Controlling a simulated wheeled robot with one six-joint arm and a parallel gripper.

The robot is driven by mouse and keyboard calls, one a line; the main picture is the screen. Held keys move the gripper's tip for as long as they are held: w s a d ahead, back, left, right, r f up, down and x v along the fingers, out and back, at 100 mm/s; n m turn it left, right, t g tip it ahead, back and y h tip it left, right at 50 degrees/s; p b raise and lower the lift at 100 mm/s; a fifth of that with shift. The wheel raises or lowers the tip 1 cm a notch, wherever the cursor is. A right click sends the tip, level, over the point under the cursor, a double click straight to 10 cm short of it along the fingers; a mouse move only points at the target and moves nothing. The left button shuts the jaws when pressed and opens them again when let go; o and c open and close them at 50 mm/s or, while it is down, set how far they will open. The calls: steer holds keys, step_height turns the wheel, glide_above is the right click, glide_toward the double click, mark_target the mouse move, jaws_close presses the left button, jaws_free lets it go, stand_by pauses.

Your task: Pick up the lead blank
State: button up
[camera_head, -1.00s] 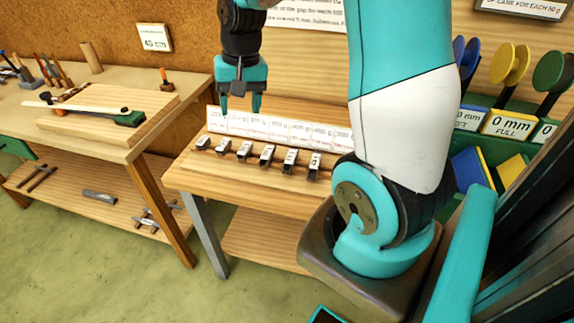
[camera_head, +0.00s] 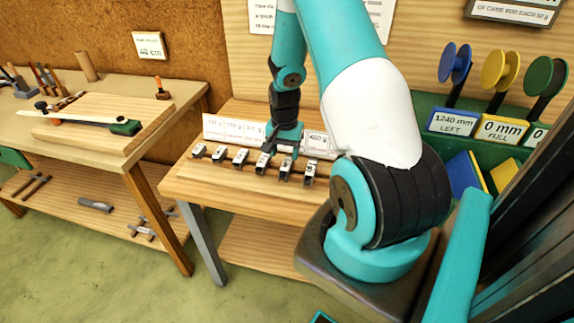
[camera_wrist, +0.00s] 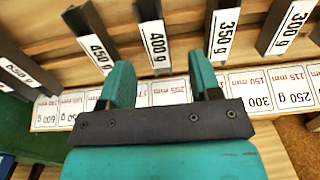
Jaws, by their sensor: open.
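Lead blanks, dark bars with white weight labels, stand in a row on the middle bench, seen in the head view. In the wrist view the bar labelled 400 g (camera_wrist: 155,38) lies beyond and between my fingertips. The 450 g bar (camera_wrist: 90,38) is to its left, and the 350 g bar (camera_wrist: 223,35) and 300 g bar (camera_wrist: 288,28) are to its right. My gripper (camera_wrist: 160,72) is open, with nothing seen held between the fingers. In the head view my gripper (camera_head: 281,150) is low, close behind the right half of the row; its fingertips are partly hard to make out.
A white card strip (camera_head: 232,130) with weights and lengths stands behind the row, partly hidden by my gripper. The middle bench (camera_head: 225,190) is clear in front. A left bench (camera_head: 60,140) holds a board and tools. Spools (camera_head: 495,70) stand at the right.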

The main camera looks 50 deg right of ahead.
mark_target(287, 163)
steer(key=shift+s+d+f+p, duration=0.15)
steer(key=shift+f+p, duration=0.35)
steer(key=shift+f, duration=0.85)
steer(key=shift+w+d+f+p, duration=0.1)
steer(key=shift+f+p, duration=0.35)
steer(key=shift+f, duration=0.85)
jaws_close()
